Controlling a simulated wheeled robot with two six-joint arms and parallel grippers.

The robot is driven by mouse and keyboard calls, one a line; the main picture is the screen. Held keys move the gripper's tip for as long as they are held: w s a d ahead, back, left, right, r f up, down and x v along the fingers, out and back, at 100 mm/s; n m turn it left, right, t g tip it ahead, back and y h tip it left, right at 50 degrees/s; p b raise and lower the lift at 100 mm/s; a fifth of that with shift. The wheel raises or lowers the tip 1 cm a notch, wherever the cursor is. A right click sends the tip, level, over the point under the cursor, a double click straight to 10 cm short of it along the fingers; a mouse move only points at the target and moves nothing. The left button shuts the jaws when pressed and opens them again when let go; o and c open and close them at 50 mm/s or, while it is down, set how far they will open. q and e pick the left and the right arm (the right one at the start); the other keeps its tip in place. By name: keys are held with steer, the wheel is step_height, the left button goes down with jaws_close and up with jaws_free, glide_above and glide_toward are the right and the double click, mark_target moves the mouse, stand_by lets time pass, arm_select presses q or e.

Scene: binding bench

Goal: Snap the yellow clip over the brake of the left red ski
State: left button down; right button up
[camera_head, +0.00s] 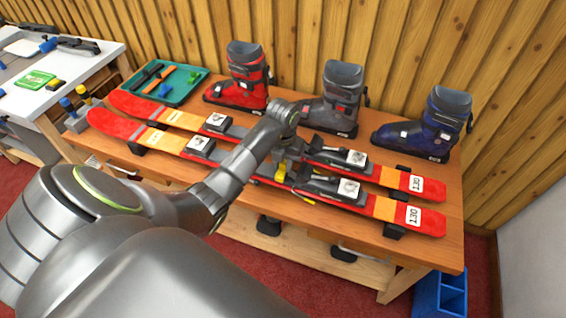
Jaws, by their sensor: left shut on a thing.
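Two red skis with orange bands lie side by side on the wooden bench (440,245), slanting from back left to front right. The nearer ski (262,178) and the farther ski (405,180) both carry black-and-grey bindings. My left gripper (283,163) points down at the nearer ski's binding, around its middle. It is shut on the yellow clip (280,173), which shows just below the fingers, close to that ski. I cannot tell whether the clip touches the brake. The brake is mostly hidden by my gripper and arm. My right gripper is not in view.
Red (240,85), grey (340,95) and blue (430,125) ski boots stand behind the skis. A teal tray (185,92) with tools is at the back left. A white table (95,60) adjoins at left. A blue crate (440,298) stands on the floor at right.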

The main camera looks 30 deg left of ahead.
arm_select(q)
steer(key=c, duration=1.1)
jaws_free()
steer(key=shift+o, duration=0.4)
steer(key=o, duration=0.4)
steer(key=shift+r, duration=0.1)
steer(key=shift+d+r+p, duration=0.15)
steer(key=shift+r+p, duration=3.95)
steer(key=shift+r, duration=0.8)
steer(key=shift+a, duration=0.2)
